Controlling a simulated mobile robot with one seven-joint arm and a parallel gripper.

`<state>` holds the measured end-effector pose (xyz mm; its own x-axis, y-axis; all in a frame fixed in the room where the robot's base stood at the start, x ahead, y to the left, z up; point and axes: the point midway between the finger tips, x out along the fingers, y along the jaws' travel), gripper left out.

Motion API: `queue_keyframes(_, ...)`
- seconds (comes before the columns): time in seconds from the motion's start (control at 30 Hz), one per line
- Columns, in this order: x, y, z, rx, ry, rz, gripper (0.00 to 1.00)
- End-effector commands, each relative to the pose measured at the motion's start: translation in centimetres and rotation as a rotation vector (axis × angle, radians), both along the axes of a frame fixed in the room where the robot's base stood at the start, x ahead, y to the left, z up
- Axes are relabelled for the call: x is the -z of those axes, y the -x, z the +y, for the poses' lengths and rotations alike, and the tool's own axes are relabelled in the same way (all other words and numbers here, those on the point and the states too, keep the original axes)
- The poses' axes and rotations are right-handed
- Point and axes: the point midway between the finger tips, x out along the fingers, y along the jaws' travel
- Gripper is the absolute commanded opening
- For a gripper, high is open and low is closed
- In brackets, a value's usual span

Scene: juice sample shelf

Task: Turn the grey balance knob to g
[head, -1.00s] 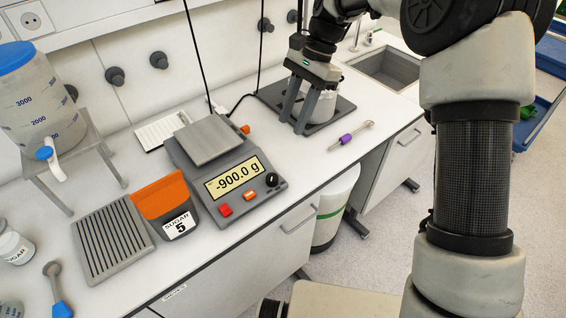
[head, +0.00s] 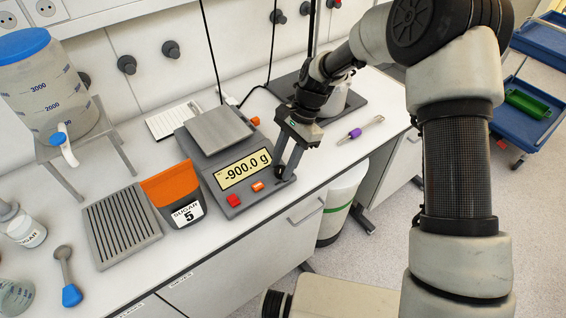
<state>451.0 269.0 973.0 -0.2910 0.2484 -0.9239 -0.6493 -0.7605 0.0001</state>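The balance (head: 222,190) stands on the bench, with a weighing plate (head: 217,129) on its raised back part. Its lit display (head: 246,169) reads -900.0 g. The small dark knob (head: 279,171) is at the right end of the balance's front panel, mostly hidden by my fingers. My gripper (head: 285,174) points down at the knob, with its fingertips at or around it. I cannot tell whether the fingers touch or clamp the knob. The knob's pointer and marks are not readable.
A red button (head: 233,200) and an orange button (head: 258,186) sit left of the knob. An orange sugar scoop bin (head: 168,186) stands left of the balance. A purple-handled tool (head: 355,133) lies to the right. A white vessel on a dark plate (head: 363,101) stands behind my arm.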

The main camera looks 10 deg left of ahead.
Motion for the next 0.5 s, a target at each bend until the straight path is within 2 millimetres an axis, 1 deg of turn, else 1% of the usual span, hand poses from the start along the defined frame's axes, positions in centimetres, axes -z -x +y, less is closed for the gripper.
queue_keyframes(0.27, 0.13, 0.06, 0.04, 0.000, 0.000, 0.000, 0.34)
queue_keyframes(0.3, 0.13, 0.06, 0.04, 0.000, 0.000, 0.000, 0.27)
queue_keyframes(0.43, 0.12, 0.05, 0.03, 0.000, 0.000, 0.000, 0.05)
queue_keyframes(0.5, 0.11, 0.04, 0.02, 0.000, 0.000, 0.000, 0.04)
